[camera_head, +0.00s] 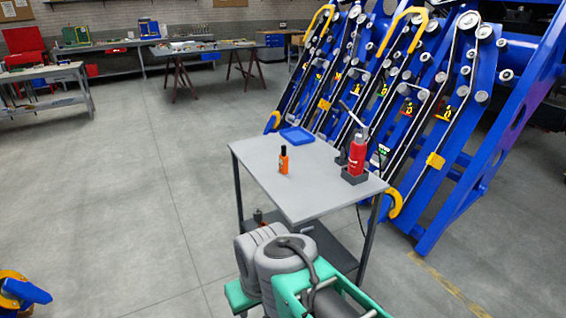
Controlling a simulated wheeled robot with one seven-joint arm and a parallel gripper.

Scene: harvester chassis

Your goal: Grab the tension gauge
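A grey worktable (262,168) stands in the middle of the view, and several small things are on it. An orange bottle-shaped item (284,162) with a black top stands upright near the middle of the tabletop. I cannot tell which of these, if either, is the tension gauge. My gripper is not clearly in view.
A shallow blue tray (297,134) lies at the table's back edge. The blue harvester frame (440,150) rises close behind and right. Teal-and-grey equipment (285,265) stands at the table's front. An orange-and-blue part (22,290) shows at bottom left. Open floor lies left.

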